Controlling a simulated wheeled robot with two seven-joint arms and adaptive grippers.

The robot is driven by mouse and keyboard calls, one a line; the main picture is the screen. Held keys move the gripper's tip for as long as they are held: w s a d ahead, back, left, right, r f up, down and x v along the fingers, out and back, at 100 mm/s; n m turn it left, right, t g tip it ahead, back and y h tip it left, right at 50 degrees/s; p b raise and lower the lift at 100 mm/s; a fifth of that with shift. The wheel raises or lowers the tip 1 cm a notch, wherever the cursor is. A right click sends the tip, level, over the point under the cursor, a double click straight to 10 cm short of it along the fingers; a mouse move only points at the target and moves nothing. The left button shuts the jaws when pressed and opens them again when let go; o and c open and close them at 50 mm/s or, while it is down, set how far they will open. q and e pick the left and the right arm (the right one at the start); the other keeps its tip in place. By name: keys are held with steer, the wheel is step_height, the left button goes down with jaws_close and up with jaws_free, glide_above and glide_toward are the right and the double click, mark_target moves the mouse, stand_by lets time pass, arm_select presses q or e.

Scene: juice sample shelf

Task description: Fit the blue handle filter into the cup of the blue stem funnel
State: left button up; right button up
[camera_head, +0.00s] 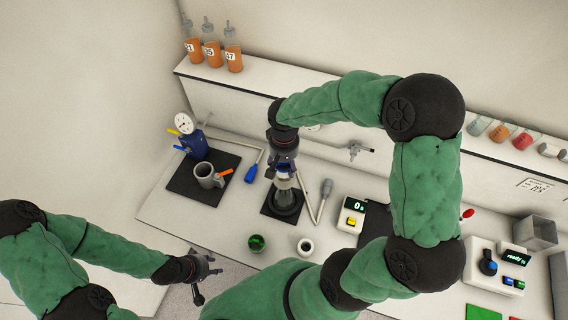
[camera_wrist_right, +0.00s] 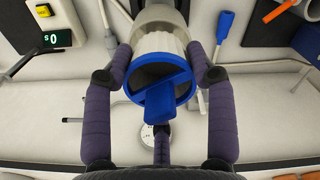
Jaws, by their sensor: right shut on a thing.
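The filter (camera_wrist_right: 160,76) has a blue rim, a blue handle and a white pleated body. My right gripper (camera_wrist_right: 165,85) is shut on it, with fingers on both sides. In the head view this gripper (camera_head: 284,160) is above the dark mat. A grey cup (camera_wrist_right: 160,14), likely the funnel's, lies just beyond the pleated body; I cannot tell how far the filter sits inside. In the head view a pale piece (camera_head: 284,184) shows under the gripper, above a dark grey vessel (camera_head: 288,203). The funnel's stem is hidden. My left gripper (camera_head: 208,268) is open and empty, off the bench's front edge.
A blue-handled tool (camera_head: 251,174) and a grey-handled tool (camera_head: 326,188) flank the vessel. A scale (camera_head: 352,216) stands right.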

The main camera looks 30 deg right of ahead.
steer(key=shift+f+b, duration=1.25)
steer(key=shift+b, duration=0.05)
steer(key=shift+r, duration=0.25)
stand_by(0.4)
steer(key=shift+r+p, duration=0.8)
steer(key=shift+r, duration=0.2)
steer(key=o, duration=1)
step_height(320, 180, up, 12)
